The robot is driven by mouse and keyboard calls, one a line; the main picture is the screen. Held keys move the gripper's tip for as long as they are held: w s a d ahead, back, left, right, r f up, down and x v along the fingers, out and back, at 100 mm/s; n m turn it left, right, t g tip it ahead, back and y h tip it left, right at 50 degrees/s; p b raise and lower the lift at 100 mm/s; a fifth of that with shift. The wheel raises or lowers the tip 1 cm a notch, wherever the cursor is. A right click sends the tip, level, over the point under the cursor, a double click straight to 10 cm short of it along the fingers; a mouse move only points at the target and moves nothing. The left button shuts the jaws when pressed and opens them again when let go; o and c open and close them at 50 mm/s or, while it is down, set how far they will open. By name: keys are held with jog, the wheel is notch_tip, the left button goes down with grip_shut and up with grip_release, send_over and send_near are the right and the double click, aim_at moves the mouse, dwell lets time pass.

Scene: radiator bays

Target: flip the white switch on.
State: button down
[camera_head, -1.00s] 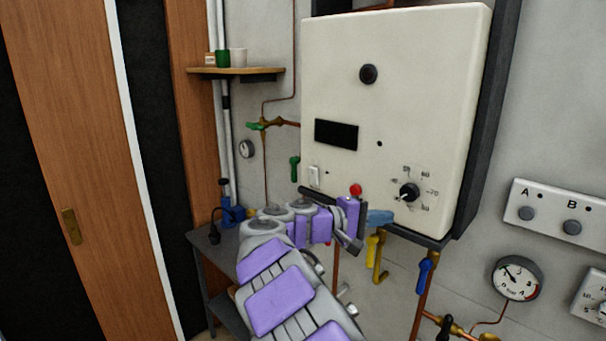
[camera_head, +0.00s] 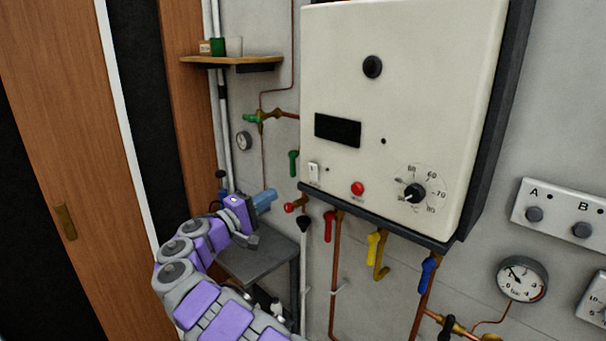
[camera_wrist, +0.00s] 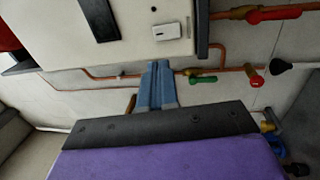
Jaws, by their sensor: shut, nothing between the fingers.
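The white switch (camera_head: 314,171) is a small rocker on the lower left of the cream boiler panel (camera_head: 420,90). In the wrist view the switch (camera_wrist: 167,31) shows at the top, near the panel's edge. My gripper (camera_head: 268,199) is left of and below the switch in the head view, apart from the panel. In the wrist view its blue fingers (camera_wrist: 157,72) are together and empty, pointing toward the panel edge. The switch's on or off position is too small to tell.
A red button (camera_head: 357,188) and a black dial (camera_head: 414,193) sit on the panel. Below it are a red lever (camera_head: 329,226), a yellow lever (camera_head: 373,246) and a blue lever (camera_head: 427,272) on pipes. A grey table (camera_head: 255,262) stands below my gripper. A shelf (camera_head: 232,62) is at upper left.

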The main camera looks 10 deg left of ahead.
send_near(312, 169)
jog(key=x, duration=0.5)
jog(key=shift+w+d, duration=0.3)
jog(key=shift+w+d+r, duration=0.1)
jog(key=shift+w+r, duration=0.05)
jog(key=shift+w, duration=0.25)
jog(key=shift+d+p, duration=0.1)
jog(key=shift+p, duration=0.2)
